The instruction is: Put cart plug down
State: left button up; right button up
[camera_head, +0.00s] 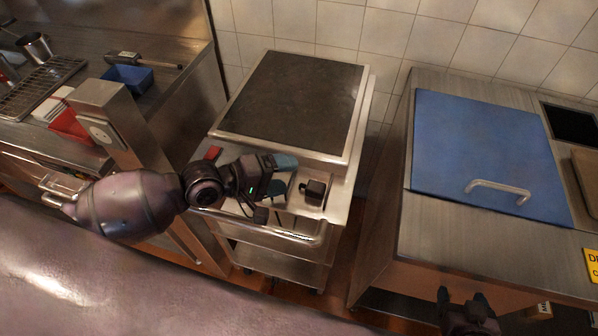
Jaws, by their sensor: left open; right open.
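A small dark block that looks like the cart plug (313,191) rests on the metal front ledge of the cart (341,190). My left gripper (281,187) is open just left of the block, with a visible gap between them. Its fingers are over the cart's ledge and hide part of it. I cannot make out a cord clearly. My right gripper (466,306) is open and empty at the bottom right, in front of the right counter, and partly cut off by the frame.
A dark griddle plate (294,97) covers the cart's back. A post with a wall socket (97,130) stands left, near a blue container (128,77) and a red container (70,127). The right counter (450,240) carries a blue handled lid (480,145).

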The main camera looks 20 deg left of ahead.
pick_arm(q)
jog(key=v, duration=0.6)
jog(key=shift+a+r, duration=0.15)
jog(key=shift+r, duration=0.1)
jog(key=shift+s, duration=0.1)
dwell(0.3)
